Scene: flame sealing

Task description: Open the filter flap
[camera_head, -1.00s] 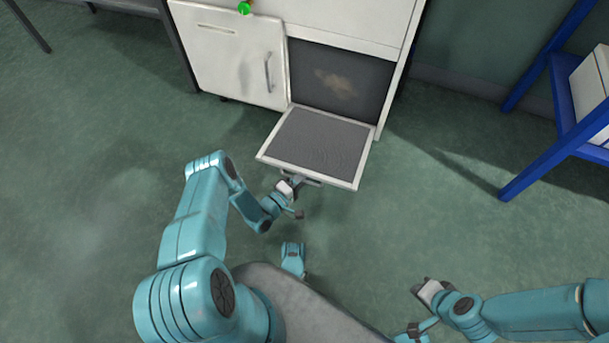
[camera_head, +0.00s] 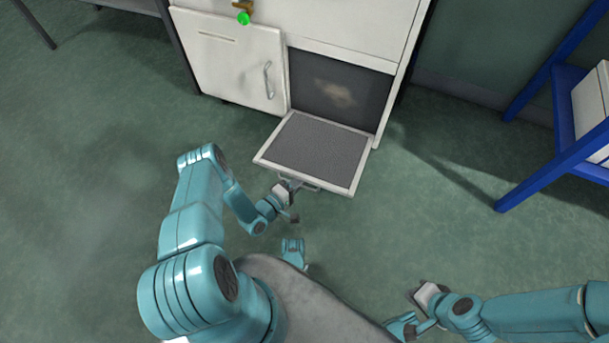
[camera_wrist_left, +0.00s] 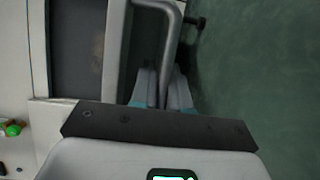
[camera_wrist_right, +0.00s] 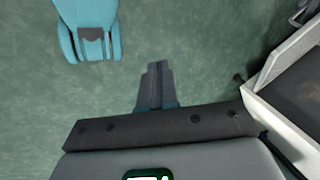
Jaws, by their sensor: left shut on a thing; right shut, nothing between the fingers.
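The filter flap (camera_head: 312,150) is a white-framed panel with a grey mesh face, hinged at the bottom of a dark opening (camera_head: 337,92) in the white cabinet. It is folded down and out, its mesh facing up. My left gripper (camera_head: 293,186) is at the flap's outer edge, shut on the metal flap handle (camera_head: 318,187). In the left wrist view the handle (camera_wrist_left: 172,45) runs down between the closed fingers (camera_wrist_left: 160,88). My right gripper (camera_head: 420,293) is off to the lower right, away from the flap. Its fingers (camera_wrist_right: 155,85) are shut with only floor beyond them.
A closed white cabinet door (camera_head: 232,62) with a bar handle is left of the opening. A green-tipped knob (camera_head: 243,18) sits above it. A blue shelf rack (camera_head: 545,170) holding a white box stands at right. The green floor between rack and flap is clear.

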